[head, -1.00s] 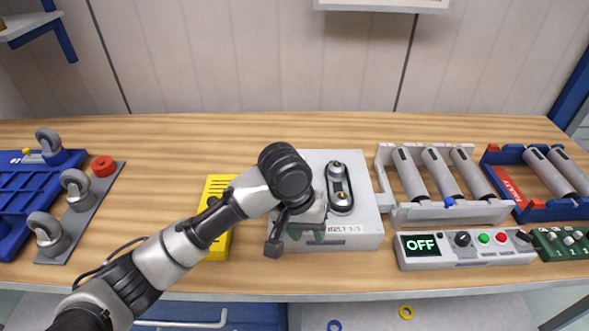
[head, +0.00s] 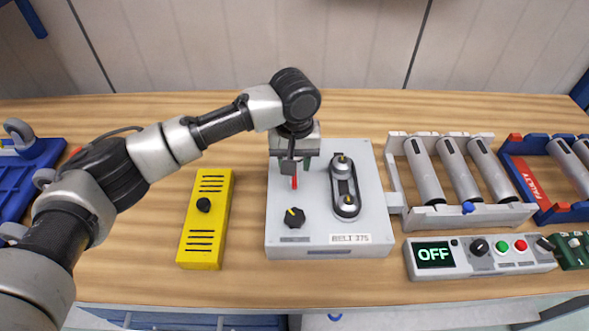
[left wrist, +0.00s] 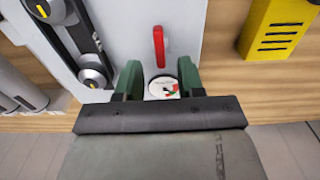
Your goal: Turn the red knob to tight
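The red knob (head: 294,182) is a narrow red bar on the left part of the grey box's top (head: 330,245). In the left wrist view the red knob (left wrist: 158,47) stands just beyond the fingertips, roughly in line with the gap between them. My left gripper (head: 298,163) hangs over the back left of the box, partly hiding the area behind the knob. Its green fingers (left wrist: 160,80) are apart and empty, with a round white dial (left wrist: 163,88) with red and green marks showing between them. My right gripper is not in view.
A black knob with a yellow mark (head: 294,217) is in front of the red one. A belt with two pulleys (head: 345,188) lies to the right. A yellow box (head: 206,220) stands left. A roller rack (head: 460,215) and an OFF panel (head: 480,257) are at right.

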